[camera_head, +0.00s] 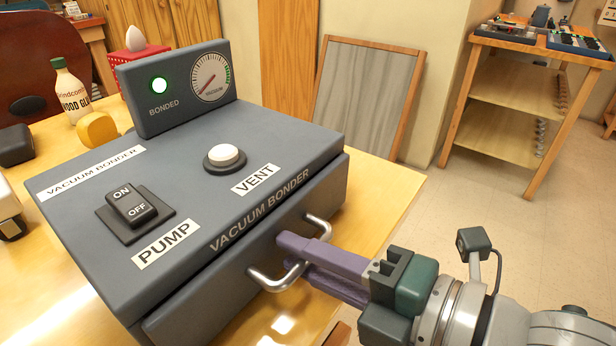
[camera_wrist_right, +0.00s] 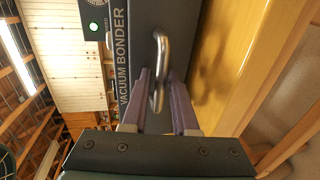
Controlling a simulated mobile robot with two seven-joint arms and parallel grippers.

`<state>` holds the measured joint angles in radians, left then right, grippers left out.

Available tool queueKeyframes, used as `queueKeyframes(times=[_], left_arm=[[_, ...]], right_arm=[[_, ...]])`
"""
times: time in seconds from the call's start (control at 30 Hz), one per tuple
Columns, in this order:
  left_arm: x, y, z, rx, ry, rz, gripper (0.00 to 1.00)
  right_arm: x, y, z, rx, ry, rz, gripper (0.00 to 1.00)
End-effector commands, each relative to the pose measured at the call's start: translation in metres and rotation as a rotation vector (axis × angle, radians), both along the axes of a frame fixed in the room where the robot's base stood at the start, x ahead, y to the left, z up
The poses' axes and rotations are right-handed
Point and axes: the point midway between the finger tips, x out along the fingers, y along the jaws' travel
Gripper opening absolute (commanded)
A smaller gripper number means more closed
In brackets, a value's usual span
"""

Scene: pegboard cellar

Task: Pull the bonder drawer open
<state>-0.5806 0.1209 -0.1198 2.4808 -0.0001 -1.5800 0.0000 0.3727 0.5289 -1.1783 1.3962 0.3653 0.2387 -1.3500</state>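The grey vacuum bonder (camera_head: 150,165) stands on the wooden table, with its gauge panel at the back and a lit green lamp marked BONDED. Its drawer front (camera_head: 200,305) sits close under the labelled front edge, and I see no drawer inside. A metal bar handle (camera_head: 268,283) sticks out of that front; it also shows in the right wrist view (camera_wrist_right: 160,50). My left gripper is out of view.
The table (camera_head: 388,200) has a bare strip right of the bonder. A glue bottle (camera_head: 71,90) and a yellow object (camera_head: 97,129) stand behind it on the left. A framed panel (camera_head: 368,95) leans on the wall, and a wooden shelf bench (camera_head: 515,105) stands beyond open floor.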

Motion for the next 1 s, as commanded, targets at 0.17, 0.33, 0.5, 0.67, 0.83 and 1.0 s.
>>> queueKeyframes(times=[0.17, 0.33, 0.5, 0.67, 0.83, 1.0], left_arm=[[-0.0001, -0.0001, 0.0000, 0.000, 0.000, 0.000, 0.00], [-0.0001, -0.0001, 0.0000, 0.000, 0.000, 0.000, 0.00], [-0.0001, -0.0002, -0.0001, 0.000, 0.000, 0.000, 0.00], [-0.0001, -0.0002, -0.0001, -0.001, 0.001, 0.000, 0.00], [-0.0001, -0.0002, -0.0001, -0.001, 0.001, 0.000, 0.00], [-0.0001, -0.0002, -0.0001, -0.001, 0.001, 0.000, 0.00]], right_arm=[[-0.0002, -0.0002, 0.0001, 0.000, 0.000, 0.000, 0.12], [-0.0002, -0.0003, 0.0001, 0.000, 0.000, 0.000, 0.00], [-0.0003, -0.0004, 0.0001, 0.001, 0.001, 0.000, 0.00], [-0.0003, -0.0004, 0.0002, 0.001, -0.001, 0.000, 0.00], [-0.0003, -0.0004, 0.0002, 0.001, -0.001, 0.000, 0.00], [-0.0002, -0.0004, 0.0003, 0.001, -0.001, 0.000, 0.00]])
